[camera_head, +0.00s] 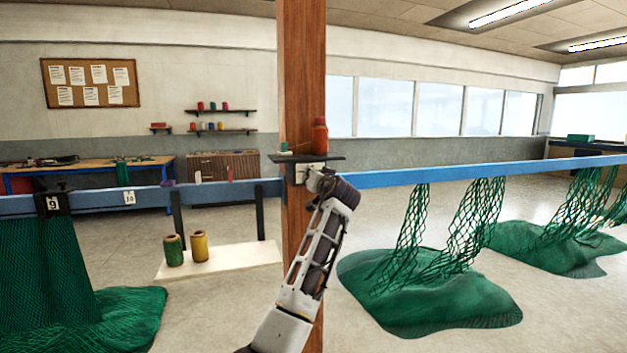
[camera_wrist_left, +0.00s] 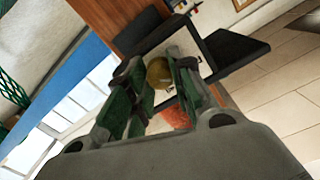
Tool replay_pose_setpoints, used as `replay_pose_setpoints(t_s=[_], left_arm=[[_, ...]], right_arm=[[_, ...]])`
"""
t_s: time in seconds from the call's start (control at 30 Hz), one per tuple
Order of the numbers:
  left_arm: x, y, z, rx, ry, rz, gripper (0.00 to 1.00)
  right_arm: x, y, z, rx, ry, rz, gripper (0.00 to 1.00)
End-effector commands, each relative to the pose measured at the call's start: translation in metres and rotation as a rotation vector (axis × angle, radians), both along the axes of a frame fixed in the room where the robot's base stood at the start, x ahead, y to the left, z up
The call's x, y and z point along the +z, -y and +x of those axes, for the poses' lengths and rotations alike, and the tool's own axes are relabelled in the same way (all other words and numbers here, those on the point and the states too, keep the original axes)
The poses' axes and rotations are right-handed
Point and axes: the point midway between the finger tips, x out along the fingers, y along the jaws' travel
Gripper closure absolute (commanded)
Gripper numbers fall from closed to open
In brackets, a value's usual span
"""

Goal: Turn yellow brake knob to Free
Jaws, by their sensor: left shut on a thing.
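The yellow brake knob (camera_wrist_left: 158,73) shows in the left wrist view between the two fingers of my left gripper (camera_wrist_left: 160,85), which is shut on it. Behind the knob is a pale plate (camera_wrist_left: 183,42) on the wooden post; its markings are not readable, so I cannot tell the knob's setting. In the head view my left gripper (camera_head: 318,180) reaches the front of the post (camera_head: 301,70), just below a small dark shelf (camera_head: 335,158). The knob is hidden there behind the gripper. My right gripper is not in view.
A red jar (camera_head: 320,135) stands on the small shelf, close above my gripper. A blue beam (camera_head: 480,170) runs to both sides of the post. Green nets (camera_head: 430,295) hang and lie at right and left. Two spools (camera_head: 173,250) stand on a pale board.

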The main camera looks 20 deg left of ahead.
Motion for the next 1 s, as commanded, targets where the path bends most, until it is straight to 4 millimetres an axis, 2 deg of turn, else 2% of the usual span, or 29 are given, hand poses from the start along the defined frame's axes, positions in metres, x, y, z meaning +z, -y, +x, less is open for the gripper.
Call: replay_pose_setpoints(t_s=[0.13,0.17,0.33,0.57,0.67,0.77,1.0], left_arm=[[-0.005,0.0,0.001,0.002,-0.01,-0.004,1.0],[-0.005,0.0,0.001,0.002,-0.01,-0.004,0.76],[-0.004,0.0,0.0,0.001,-0.008,-0.003,0.54],[-0.002,0.0,0.0,0.0,-0.005,-0.001,0.54],[-0.002,0.0,0.0,0.0,-0.004,0.0,0.54],[-0.002,0.001,-0.001,0.0,-0.004,0.0,0.54],[-0.001,0.008,-0.011,0.0,-0.003,0.001,0.54]], right_arm=[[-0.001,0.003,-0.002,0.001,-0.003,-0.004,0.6],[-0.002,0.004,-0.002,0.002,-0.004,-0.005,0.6],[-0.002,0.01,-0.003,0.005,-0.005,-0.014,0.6],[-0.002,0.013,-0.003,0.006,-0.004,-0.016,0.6],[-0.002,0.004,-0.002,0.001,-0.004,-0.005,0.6],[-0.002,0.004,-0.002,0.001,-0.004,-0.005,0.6],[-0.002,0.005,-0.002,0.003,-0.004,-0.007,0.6]])
